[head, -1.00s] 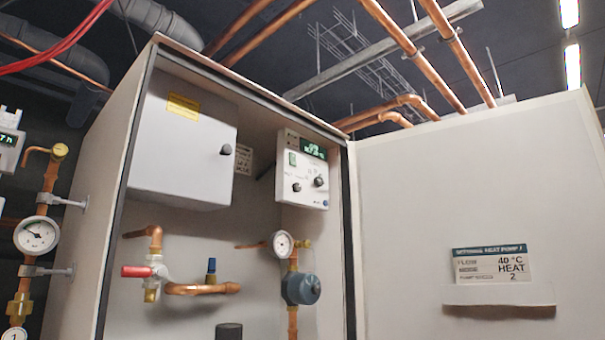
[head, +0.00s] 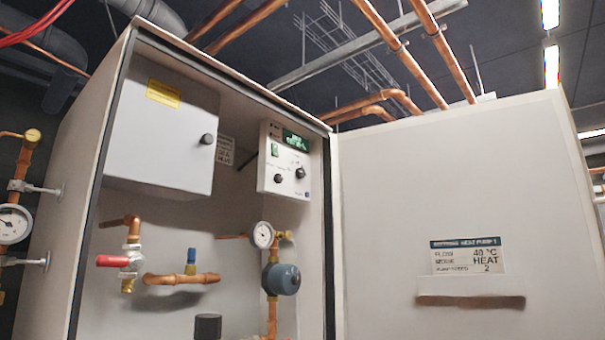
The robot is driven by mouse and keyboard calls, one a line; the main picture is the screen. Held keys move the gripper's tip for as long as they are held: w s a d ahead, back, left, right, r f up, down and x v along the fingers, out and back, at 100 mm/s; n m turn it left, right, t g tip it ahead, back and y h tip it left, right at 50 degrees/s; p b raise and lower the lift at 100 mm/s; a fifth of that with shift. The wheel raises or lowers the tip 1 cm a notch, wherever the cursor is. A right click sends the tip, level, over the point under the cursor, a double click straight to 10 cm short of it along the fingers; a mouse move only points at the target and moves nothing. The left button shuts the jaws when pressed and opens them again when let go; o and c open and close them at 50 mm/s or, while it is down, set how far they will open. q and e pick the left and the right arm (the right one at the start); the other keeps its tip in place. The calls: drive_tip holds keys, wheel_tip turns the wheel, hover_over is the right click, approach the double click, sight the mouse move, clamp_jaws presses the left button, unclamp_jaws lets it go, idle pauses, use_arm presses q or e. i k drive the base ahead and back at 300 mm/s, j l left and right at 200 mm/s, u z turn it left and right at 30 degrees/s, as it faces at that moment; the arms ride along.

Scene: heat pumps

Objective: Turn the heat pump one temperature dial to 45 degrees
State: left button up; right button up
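The heat pump cabinet (head: 66,190) stands open, its door (head: 385,215) swung out to the right. Inside, on the right wall, is a white control panel (head: 270,183) with a small green-lit display (head: 296,141), a green switch (head: 274,150) and two black dials. One dial (head: 278,179) is lower left and the other dial (head: 300,173) is to its right. The dial markings are too small to read. A label on the door (head: 467,256) reads heat pump 1, 40 °C, HEAT, 2. Neither gripper shows in the head view.
A grey box with a black knob (head: 207,139) hangs inside at upper left. Below are a red-handled valve (head: 112,261), copper pipe (head: 180,279), a gauge (head: 262,235) and a blue-grey pump (head: 282,279).

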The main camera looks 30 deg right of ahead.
sight(300, 173)
drive_tip(key=l+u, duration=0.15)
drive_tip(key=l, duration=0.2)
drive_tip(key=k+l+u, duration=0.15)
drive_tip(key=l, duration=0.2)
drive_tip(key=k+l+u, duration=0.15)
drive_tip(key=l, duration=0.2)
drive_tip(key=l+u, duration=0.15)
drive_tip(key=l, duration=0.2)
